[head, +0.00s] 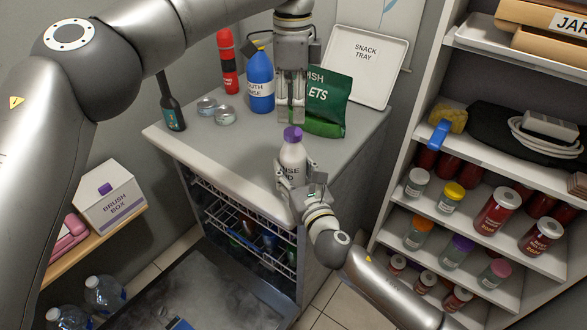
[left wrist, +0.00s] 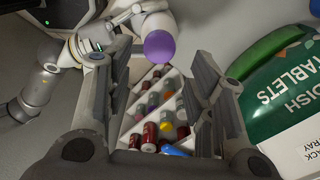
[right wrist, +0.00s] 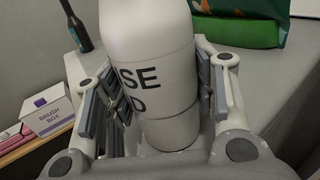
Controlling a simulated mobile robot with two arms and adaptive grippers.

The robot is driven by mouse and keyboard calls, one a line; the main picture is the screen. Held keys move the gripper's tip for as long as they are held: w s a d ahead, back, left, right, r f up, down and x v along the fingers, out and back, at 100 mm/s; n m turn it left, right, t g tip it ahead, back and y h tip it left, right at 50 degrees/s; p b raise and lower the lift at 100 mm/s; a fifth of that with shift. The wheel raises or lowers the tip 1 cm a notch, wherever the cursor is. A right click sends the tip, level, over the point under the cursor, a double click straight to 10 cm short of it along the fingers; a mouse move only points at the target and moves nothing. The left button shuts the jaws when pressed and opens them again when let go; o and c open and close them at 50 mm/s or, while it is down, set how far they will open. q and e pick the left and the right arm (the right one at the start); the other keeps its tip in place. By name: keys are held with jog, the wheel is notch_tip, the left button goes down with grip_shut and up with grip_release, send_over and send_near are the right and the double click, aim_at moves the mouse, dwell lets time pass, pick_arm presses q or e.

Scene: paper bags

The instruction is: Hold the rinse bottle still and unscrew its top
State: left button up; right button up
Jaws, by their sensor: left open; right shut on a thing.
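The rinse bottle (head: 293,158) is white with dark lettering and a purple cap (head: 292,133), and it stands upright near the counter's front edge. My right gripper (head: 294,178) is shut around its lower body; in the right wrist view the pads flank the white bottle (right wrist: 150,55). My left gripper (head: 291,118) points down just above the cap, its fingers spread with nothing between them. In the left wrist view the purple cap (left wrist: 160,47) shows near the tips of my open left gripper (left wrist: 162,75). The bottle's base is partly hidden by my right gripper.
A snack tray (head: 365,62) leans at the back. The open dishwasher (head: 238,225) is below, and shelves of jars (head: 497,212) stand right.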

aim_at(293, 131)
pick_arm(q)
jog(key=shift+f, duration=3.05)
jog(key=shift+c, duration=0.3)
